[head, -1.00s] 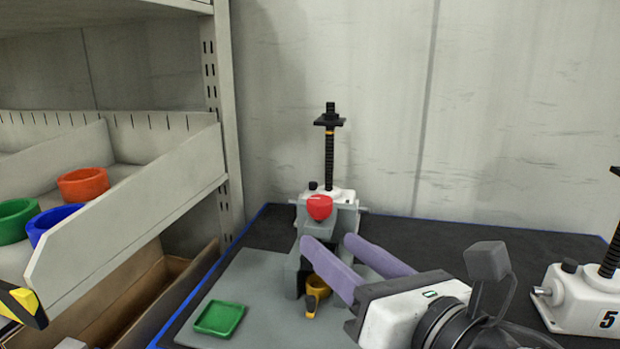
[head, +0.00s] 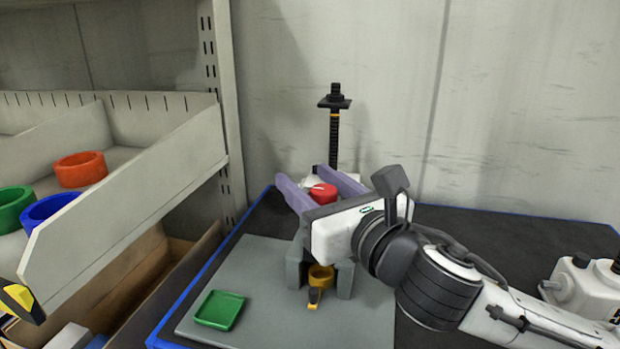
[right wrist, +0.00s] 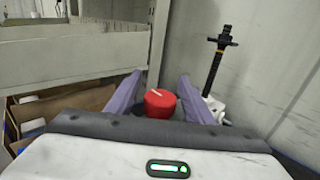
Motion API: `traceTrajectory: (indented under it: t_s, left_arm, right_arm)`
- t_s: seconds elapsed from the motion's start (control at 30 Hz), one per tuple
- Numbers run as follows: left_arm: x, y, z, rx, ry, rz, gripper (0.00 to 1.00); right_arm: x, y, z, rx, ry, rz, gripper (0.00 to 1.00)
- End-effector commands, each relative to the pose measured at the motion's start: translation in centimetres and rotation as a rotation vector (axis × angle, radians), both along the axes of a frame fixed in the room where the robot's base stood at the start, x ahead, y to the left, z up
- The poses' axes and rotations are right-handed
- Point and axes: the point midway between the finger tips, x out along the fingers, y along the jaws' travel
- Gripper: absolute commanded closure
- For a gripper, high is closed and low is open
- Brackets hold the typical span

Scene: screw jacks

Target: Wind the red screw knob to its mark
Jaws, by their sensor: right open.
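The red screw knob (head: 322,193) sits on top of the grey stand in the middle of the table. In the right wrist view the red knob (right wrist: 160,103) shows a pale line on its top. My right gripper (head: 305,180) is open, with its two purple fingers on either side of the knob. Whether the fingers touch it I cannot tell. The right gripper also shows in the right wrist view (right wrist: 160,82). A yellow ring with a pointer (head: 319,280) sits low in the stand, below the knob. My left gripper is not in view.
A white screw jack with a tall black screw (head: 334,130) stands behind the knob. Another white jack (head: 585,285) is at the right. A green tray (head: 220,310) lies on the grey plate (head: 260,260). Shelf bins with coloured rings (head: 80,168) stand at the left.

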Motion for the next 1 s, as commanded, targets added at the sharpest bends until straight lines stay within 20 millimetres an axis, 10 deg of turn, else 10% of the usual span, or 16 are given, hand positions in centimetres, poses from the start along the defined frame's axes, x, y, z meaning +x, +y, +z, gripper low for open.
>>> traceTrajectory:
  t_s: [0.23,0.5,1.0]
  left_arm:
    - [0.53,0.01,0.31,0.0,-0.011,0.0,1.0]
    - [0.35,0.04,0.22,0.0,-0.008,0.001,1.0]
    - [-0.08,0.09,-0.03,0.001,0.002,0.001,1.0]
  right_arm:
    - [0.08,0.05,0.01,0.001,-0.001,0.0,0.53]
    - [0.08,0.04,0.01,0.0,0.0,0.0,0.94]
    - [-0.07,0.22,0.06,-0.003,-0.002,0.141,0.94]
